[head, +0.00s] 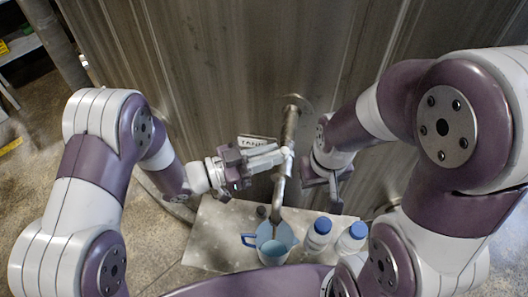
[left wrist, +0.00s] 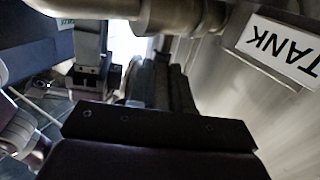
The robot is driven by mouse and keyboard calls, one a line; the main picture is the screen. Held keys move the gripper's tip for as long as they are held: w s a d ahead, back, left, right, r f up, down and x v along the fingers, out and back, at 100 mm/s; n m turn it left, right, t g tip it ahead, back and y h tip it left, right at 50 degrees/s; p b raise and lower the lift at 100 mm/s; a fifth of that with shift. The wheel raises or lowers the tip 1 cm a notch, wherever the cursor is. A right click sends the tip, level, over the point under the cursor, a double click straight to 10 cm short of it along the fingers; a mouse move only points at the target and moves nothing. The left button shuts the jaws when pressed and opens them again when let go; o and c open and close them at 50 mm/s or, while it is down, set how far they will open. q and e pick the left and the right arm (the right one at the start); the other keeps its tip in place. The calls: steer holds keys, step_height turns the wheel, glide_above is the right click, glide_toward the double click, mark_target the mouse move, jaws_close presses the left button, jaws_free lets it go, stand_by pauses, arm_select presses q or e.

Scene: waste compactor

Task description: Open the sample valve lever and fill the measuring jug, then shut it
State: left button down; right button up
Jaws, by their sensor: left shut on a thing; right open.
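The sample pipe (head: 290,125) comes out of the steel tank wall and bends down. My left gripper (head: 278,158) is shut at the valve on this pipe, apparently on the sample valve lever, which its fingers hide. In the left wrist view my fingers (left wrist: 168,88) meet just under the pipe (left wrist: 180,15). The blue measuring jug (head: 248,239) stands upright below the pipe's lower end. I cannot tell whether liquid is running or how full the jug is. My right gripper (head: 322,190) is open and empty, just right of the pipe.
Two white bottles with blue caps, a nearer one (head: 318,234) and another (head: 350,240), stand right of the jug on a pale speckled surface (head: 215,235). A TANK label (left wrist: 283,49) is on the tank wall.

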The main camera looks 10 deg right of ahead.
arm_select(q)
steer(key=shift+w+r, duration=0.15)
steer(key=shift+r, duration=0.3)
steer(key=c, duration=1)
jaws_free()
steer(key=shift+c, duration=0.2)
steer(key=shift+f, duration=0.15)
steer(key=s+a+b, duration=0.2)
steer(key=a+b, duration=0.1)
steer(key=a, duration=0.9)
steer(key=shift+s+a, duration=0.25)
steer(key=shift+s, duration=0.1)
